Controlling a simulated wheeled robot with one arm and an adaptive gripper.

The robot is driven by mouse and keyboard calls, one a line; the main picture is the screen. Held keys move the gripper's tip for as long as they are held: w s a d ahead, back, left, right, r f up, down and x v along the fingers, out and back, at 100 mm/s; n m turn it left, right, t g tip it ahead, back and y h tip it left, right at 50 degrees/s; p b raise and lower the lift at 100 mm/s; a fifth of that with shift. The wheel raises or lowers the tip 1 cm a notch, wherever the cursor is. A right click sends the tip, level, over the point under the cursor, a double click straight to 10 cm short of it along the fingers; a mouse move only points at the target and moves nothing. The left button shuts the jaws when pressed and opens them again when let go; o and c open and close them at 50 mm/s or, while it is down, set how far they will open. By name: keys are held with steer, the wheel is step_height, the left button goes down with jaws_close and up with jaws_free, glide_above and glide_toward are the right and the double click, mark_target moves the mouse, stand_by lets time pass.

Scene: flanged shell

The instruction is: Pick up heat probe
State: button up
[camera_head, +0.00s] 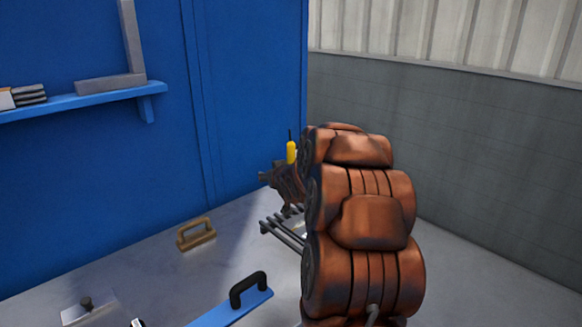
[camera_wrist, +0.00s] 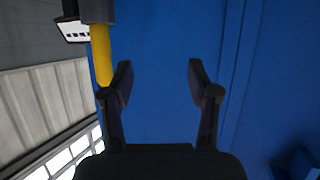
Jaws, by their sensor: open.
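A slim yellow tool with a thin dark tip, which looks like the heat probe (camera_head: 291,152), stands upright just left of my copper arm in the head view. Its lower part is hidden. A yellow shaft with a dark grey end, apparently the same probe (camera_wrist: 101,55), shows at upper left in the wrist view. My gripper (camera_wrist: 160,78) is open, with nothing between its fingers. The yellow shaft lies outside the left finger, not between the two; I cannot tell whether they touch. In the head view my arm largely hides the gripper area.
Grey metal bars (camera_head: 282,235) lie beside my arm. A wooden-handled tool (camera_head: 196,234), a blue float with a black handle (camera_head: 232,308) and a knobbed plate (camera_head: 88,308) rest on the grey surface. A blue panel (camera_head: 100,190) with a shelf (camera_head: 80,102) rises behind.

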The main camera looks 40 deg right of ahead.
mark_target(292, 157)
steer(key=shift+w+d+t+h+b, duration=0.25)
steer(key=shift+d+t, duration=0.4)
steer(key=shift+d, duration=1.5)
steer(key=shift+w+d+t+h+b, duration=0.1)
steer(key=shift+w+d+t+h, duration=0.45)
steer(key=shift+d, duration=1.65)
steer(key=shift+d+t+h+b, duration=0.15)
steer(key=shift+d+t, duration=0.65)
steer(key=shift+d, duration=1.35)
steer(key=shift+w+d+f+p, duration=0.1)
steer(key=shift+w+d+p, duration=0.1)
steer(key=shift+w, duration=0.5)
steer(key=shift+w+d+f+p, duration=0.1)
steer(key=shift+w+p, duration=0.1)
steer(key=shift+w, duration=0.55)
steer(key=shift+w+d+f+p, duration=0.1)
steer(key=shift+w+d+p, duration=0.1)
steer(key=shift+w, duration=0.5)
steer(key=shift+w+d+r, duration=0.1)
steer(key=shift+w+d, duration=0.15)
steer(key=shift+w, duration=0.25)
jaws_close()
